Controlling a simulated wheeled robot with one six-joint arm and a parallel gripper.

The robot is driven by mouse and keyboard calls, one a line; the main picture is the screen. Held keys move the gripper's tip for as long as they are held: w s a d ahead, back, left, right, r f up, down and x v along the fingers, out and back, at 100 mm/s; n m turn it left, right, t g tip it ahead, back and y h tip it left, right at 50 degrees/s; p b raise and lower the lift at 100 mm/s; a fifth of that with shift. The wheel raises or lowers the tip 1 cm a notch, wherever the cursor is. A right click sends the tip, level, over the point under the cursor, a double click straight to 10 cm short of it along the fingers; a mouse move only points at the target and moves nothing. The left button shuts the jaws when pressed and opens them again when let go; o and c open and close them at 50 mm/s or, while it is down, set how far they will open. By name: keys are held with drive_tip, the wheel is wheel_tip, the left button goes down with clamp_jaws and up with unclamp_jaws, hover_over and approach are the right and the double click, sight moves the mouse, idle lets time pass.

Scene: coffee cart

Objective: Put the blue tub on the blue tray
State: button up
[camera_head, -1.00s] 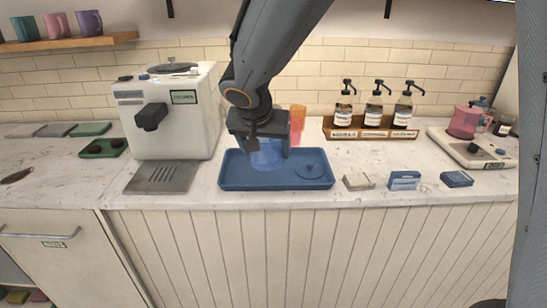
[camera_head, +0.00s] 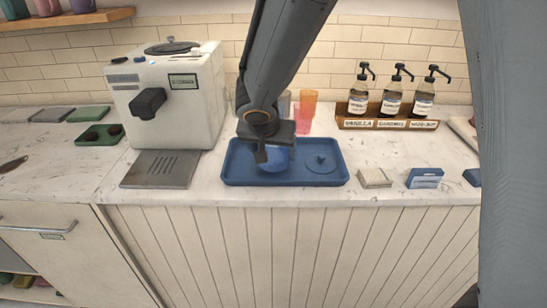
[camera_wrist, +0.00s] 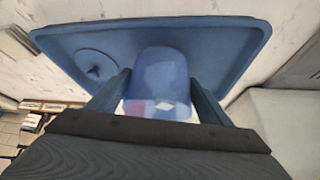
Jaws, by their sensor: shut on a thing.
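The blue tub (camera_head: 278,160) is held in my gripper (camera_head: 266,150) over the left half of the blue tray (camera_head: 245,180). In the wrist view the tub (camera_wrist: 160,72) sits between the two fingers of my gripper (camera_wrist: 160,92), which are shut on its sides. The tray (camera_wrist: 215,42) lies behind it in that view. I cannot tell whether the tub's base touches the tray floor. The gripper hides part of the tub in the head view. A round blue lid with a knob (camera_head: 321,163) lies on the tray's right half.
A white coffee machine (camera_head: 180,105) stands left of the tray, with a grey drip grate (camera_head: 160,169) in front. Orange (camera_head: 307,108) cups stand behind the tray. A pump bottle rack (camera_head: 388,123) is behind right. Small boxes, one beige (camera_head: 374,178) and one blue (camera_head: 425,178), sit right of the tray.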

drive_tip(key=shift+f, duration=0.95)
drive_tip(key=shift+f+b, duration=0.2)
drive_tip(key=shift+b, duration=0.2)
drive_tip(key=o, duration=1.4)
drive_tip(key=shift+r, duration=0.1)
drive_tip(key=shift+r+p, duration=0.25)
drive_tip(key=shift+p, duration=0.2)
drive_tip(key=v, duration=1.1)
drive_tip(key=shift+s+r, duration=0.25)
drive_tip(key=shift+s, duration=0.05)
drive_tip(key=s+d+f+n+g, duration=0.1)
drive_tip(key=s+d+f+g, duration=0.1)
drive_tip(key=d, duration=0.4)
drive_tip(key=s+d+f+n+g+y, duration=0.1)
drive_tip(key=s+d+f, duration=0.4)
drive_tip(key=s+d, duration=0.2)
drive_tip(key=s+d+f+g, duration=0.2)
drive_tip(key=s+d+f, duration=0.1)
drive_tip(key=d, duration=0.3)
drive_tip(key=shift+s+d+f+n+g+y, duration=0.2)
drive_tip(key=shift+s+f+n+g+y, duration=0.15)
drive_tip(key=shift+s, duration=0.35)
